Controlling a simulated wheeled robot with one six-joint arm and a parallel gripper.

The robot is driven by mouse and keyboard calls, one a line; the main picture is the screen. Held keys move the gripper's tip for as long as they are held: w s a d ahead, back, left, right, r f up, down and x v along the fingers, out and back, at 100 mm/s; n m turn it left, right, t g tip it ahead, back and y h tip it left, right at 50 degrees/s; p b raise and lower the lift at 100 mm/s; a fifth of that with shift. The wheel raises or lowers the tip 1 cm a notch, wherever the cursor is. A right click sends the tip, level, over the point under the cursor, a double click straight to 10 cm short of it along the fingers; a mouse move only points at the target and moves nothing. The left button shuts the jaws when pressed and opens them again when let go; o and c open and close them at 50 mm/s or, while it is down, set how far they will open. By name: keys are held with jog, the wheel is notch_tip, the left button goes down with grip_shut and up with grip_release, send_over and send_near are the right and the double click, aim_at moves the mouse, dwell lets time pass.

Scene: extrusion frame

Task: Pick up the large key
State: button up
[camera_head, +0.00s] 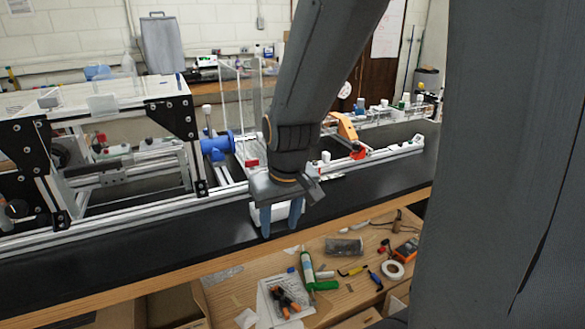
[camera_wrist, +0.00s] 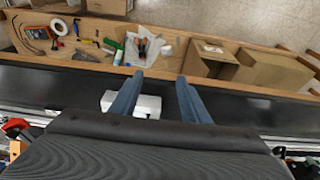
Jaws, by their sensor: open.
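I cannot make out a large key in either view; small items on the lower wooden shelf are too small to tell apart. In the wrist view my gripper (camera_wrist: 160,77) also shows open. A white block (camera_wrist: 149,107) lies beneath and partly behind the fingers. In the head view the arm hides part of the bench.
An extrusion frame (camera_head: 100,115) stands at left.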

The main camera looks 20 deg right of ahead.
jog(key=shift+t, duration=0.8)
jog(key=w+d+r, duration=0.3)
jog(key=w, duration=0.1)
jog(key=w+d+r, duration=0.2)
jog(key=w+d, duration=0.1)
jog(key=w, duration=0.1)
jog(key=w+d+r, duration=0.3)
jog(key=w+d, duration=0.1)
jog(key=shift+w+d+r, duration=0.1)
jog(key=shift+w+r, duration=0.2)
jog(key=shift+w, duration=0.1)
jog(key=shift+p+x, duration=1)
jog(key=shift+x, duration=2.75)
jog(key=shift+c, duration=0.4)
grip_shut()
